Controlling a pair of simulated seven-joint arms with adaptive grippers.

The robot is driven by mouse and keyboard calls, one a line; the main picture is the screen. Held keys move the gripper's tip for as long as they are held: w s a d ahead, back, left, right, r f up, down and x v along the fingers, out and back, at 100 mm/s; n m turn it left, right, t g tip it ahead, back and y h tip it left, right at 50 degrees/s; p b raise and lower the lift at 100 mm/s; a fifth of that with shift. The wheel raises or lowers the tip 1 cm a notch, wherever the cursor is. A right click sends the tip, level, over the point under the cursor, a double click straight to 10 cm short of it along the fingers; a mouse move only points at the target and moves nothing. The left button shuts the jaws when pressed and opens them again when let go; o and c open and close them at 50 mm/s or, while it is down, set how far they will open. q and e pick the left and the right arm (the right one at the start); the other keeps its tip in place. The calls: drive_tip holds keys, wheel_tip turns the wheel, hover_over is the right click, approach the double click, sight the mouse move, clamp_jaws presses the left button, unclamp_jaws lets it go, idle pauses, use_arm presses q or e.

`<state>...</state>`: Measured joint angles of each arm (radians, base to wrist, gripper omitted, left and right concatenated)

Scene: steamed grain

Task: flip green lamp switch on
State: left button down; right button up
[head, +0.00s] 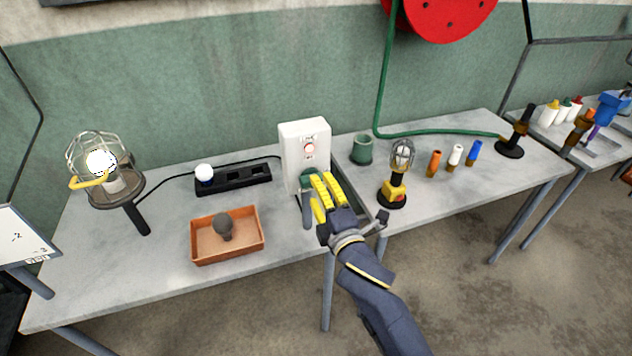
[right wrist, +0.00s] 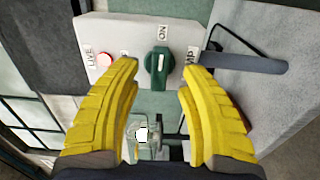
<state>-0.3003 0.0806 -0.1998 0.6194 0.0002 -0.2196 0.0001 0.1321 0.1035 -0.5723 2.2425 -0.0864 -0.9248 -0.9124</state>
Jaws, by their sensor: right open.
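A green rotary switch knob (right wrist: 157,68) with a white mark sits on a white box (head: 304,148). In the right wrist view the mark runs roughly up and down below an ON label, and a red light beside a LIVE label is at left. The knob also shows in the head view (head: 307,178), partly covered by my right gripper (head: 318,190). The gripper's yellow fingers are open, one on each side of the knob, with visible gaps in the right wrist view. A caged lamp (head: 113,186) at left has a bright bulb. My left gripper is not in view.
A grey lever (right wrist: 245,62) sticks out beside the knob. An orange tray (head: 228,257) holding a dark bulb, a black power strip (head: 246,176), a green cup (head: 361,149) and a yellow-and-black lamp (head: 396,188) stand nearby. The table's front left is clear.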

drive_tip(key=v, duration=0.8)
